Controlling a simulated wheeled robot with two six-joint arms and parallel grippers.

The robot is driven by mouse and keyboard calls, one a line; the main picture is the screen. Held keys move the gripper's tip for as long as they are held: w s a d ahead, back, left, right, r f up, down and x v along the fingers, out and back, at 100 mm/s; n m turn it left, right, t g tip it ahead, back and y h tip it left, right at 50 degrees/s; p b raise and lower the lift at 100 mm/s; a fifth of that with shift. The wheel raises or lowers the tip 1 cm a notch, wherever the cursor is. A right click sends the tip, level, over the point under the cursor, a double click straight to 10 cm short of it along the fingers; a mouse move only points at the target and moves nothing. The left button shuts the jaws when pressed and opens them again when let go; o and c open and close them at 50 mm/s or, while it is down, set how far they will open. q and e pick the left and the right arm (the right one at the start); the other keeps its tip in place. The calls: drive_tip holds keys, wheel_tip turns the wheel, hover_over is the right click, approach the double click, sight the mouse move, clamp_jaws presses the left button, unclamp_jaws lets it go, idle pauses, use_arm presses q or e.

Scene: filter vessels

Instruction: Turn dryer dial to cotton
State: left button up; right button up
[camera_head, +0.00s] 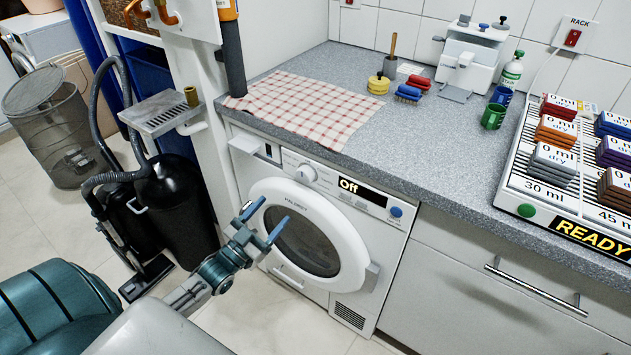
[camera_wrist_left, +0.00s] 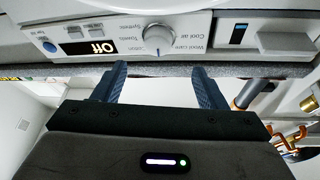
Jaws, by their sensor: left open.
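The white dryer (camera_head: 330,291) stands under the grey counter, its round door closed. Its dial (camera_head: 306,174) is a white knob on the top panel, left of a display (camera_head: 362,190) that reads "Off". In the left wrist view the picture is upside down relative to the room; the dial (camera_wrist_left: 158,39) has printed labels around it, among them "Cool air", "Wool care", "Towels" and "Synthetic". My left gripper (camera_head: 266,226) is open and empty in front of the dryer door, below the dial and apart from it. Its blue fingers (camera_wrist_left: 161,82) point toward the panel. My right gripper is not in view.
A blue button (camera_head: 396,212) sits at the panel's right end. A checked cloth (camera_head: 305,108) lies on the counter above. A black vacuum cleaner (camera_head: 175,205) and a mesh bin (camera_head: 50,120) stand on the left. A drawer handle (camera_head: 535,288) sticks out on the right.

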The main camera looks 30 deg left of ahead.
sight(302, 178)
use_arm(q)
drive_tip(key=x, duration=1)
drive_tip(key=shift+s+d+r+p, duration=0.1)
drive_tip(key=shift+d+r+p, duration=0.2)
drive_tip(key=shift+r, duration=0.15)
drive_tip(key=shift+w+r, duration=0.1)
drive_tip(key=shift+w, duration=0.35)
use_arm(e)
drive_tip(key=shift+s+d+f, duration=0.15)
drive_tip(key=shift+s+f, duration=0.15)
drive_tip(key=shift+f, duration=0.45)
use_arm(q)
drive_tip(key=c, duration=1)
